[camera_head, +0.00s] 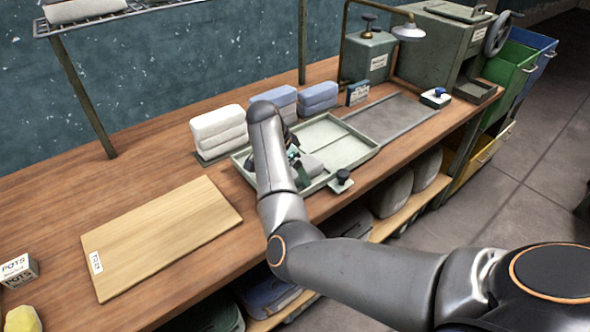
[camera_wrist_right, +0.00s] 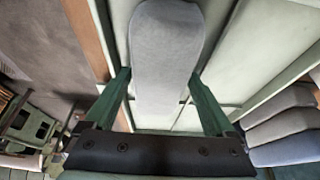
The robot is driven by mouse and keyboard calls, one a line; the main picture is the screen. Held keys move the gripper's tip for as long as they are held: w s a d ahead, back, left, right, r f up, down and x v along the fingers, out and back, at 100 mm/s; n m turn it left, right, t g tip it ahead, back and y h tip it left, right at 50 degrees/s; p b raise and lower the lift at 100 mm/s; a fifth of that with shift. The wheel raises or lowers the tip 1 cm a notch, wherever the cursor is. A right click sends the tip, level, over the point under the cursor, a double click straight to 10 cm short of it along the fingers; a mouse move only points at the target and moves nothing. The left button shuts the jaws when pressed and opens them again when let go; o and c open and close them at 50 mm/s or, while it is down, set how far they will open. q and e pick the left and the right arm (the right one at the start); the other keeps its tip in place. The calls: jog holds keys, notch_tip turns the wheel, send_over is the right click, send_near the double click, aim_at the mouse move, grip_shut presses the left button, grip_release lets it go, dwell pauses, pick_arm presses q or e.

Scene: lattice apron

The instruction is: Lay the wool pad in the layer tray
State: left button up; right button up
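The layer tray (camera_head: 348,133) is a shallow pale green tray with raised rims and a divider, lying on the wooden bench. My right gripper (camera_head: 291,153) is over its left part, partly hidden by my own arm. In the right wrist view its green fingers (camera_wrist_right: 160,95) lie along both sides of a grey rounded wool pad (camera_wrist_right: 166,50) and appear closed on it. In the head view the grey pad (camera_head: 308,166) shows within the outline of the tray's left part. I cannot tell whether it touches the tray floor. My left gripper is not in view.
White (camera_head: 218,130) and blue folded stacks (camera_head: 318,97) stand behind the tray. A small dark-knobbed block (camera_head: 341,181) is at its front rim. A grey slab (camera_head: 392,117) lies to the right, a wooden board (camera_head: 160,235) to the left. A lamp (camera_head: 408,32) overhangs the back.

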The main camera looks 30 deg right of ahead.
jog(key=shift+o, duration=0.6)
jog(key=shift+r, duration=0.1)
jog(key=shift+r, duration=0.3)
jog(key=v, duration=1.1)
jog(key=shift+a+r, duration=0.25)
jog(key=shift+r, duration=0.1)
